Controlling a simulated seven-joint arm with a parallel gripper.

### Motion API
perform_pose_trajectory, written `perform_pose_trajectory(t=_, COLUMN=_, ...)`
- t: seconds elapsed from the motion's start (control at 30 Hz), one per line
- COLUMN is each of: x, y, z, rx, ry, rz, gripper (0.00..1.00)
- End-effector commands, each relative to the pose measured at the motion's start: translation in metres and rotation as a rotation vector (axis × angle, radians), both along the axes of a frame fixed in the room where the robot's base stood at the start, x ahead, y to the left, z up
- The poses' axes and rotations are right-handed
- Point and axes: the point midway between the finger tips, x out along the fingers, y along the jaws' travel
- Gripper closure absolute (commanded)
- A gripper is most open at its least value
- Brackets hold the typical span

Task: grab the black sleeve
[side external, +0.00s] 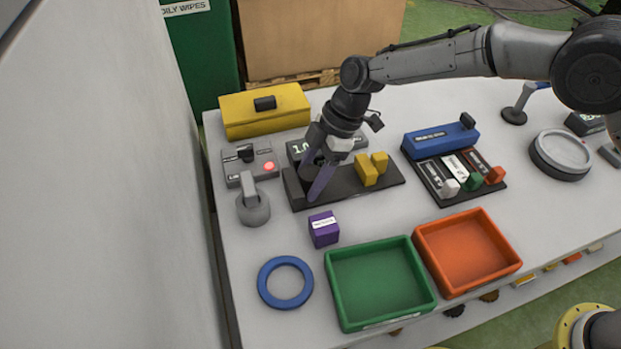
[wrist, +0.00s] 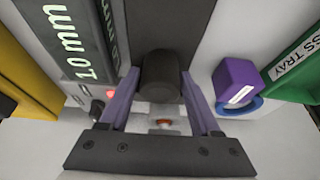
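The black sleeve (wrist: 160,77) is a short dark cylinder in the wrist view, at the end of a dark plate (wrist: 165,22). My gripper (wrist: 160,82) has a purple finger on each side of it, with thin gaps seen between fingers and sleeve. I see no clear contact. In the side view my gripper (side external: 318,180) is low over the left part of the dark plate (side external: 340,187), fingers pointing down. There the sleeve is mostly hidden behind the fingers and hard to tell from the plate.
Two yellow blocks (side external: 367,170) stand on the plate, right of my gripper. A 10 mm display box (wrist: 78,40) runs close beside it. A purple cube (side external: 324,229), blue ring (side external: 285,282), green tray (side external: 380,283) and orange tray (side external: 466,251) lie in front.

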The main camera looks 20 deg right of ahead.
Motion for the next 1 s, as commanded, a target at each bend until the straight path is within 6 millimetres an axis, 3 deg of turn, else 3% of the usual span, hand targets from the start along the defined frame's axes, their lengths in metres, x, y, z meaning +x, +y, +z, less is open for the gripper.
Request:
perform_pose_trajectory(t=0.03, x=0.0, y=0.0, z=0.0, rx=0.0, ry=0.0, rz=0.0, gripper=0.47)
perform_pose_trajectory(t=0.33, x=0.0, y=0.0, z=0.0, rx=0.0, ry=0.0, rz=0.0, gripper=1.0)
perform_pose_trajectory(t=0.77, x=0.001, y=0.001, z=0.007, rx=0.003, ry=-0.004, rz=0.0, gripper=1.0)
perform_pose_trajectory(t=1.0, x=0.002, y=0.001, z=0.046, rx=0.005, ry=-0.007, rz=-0.001, gripper=1.0)
